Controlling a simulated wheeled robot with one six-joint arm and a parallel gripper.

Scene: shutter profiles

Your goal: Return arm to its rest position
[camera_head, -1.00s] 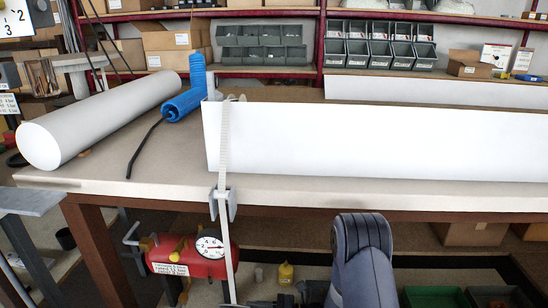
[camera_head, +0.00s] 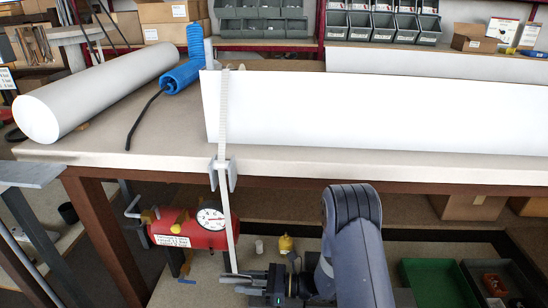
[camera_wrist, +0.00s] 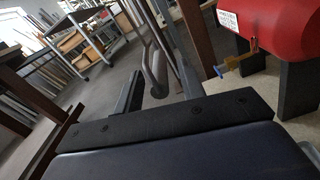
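My gripper (camera_head: 228,283) is low in the head view, below the table's front edge and near the lower end of a thin white strip. Its two dark fingers stand apart in the wrist view (camera_wrist: 160,70), with no object held between them. My dark grey arm (camera_head: 355,235) is folded in front of the table, its elbow just below the tabletop edge.
The worktable (camera_head: 290,160) bears a long white profile (camera_head: 380,115), a white cylinder (camera_head: 95,95) and a blue tool (camera_head: 185,75). A red compressor (camera_head: 190,230) stands below, left of my gripper, near a yellow bottle (camera_head: 286,244). A green crate (camera_head: 430,265) lies at right.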

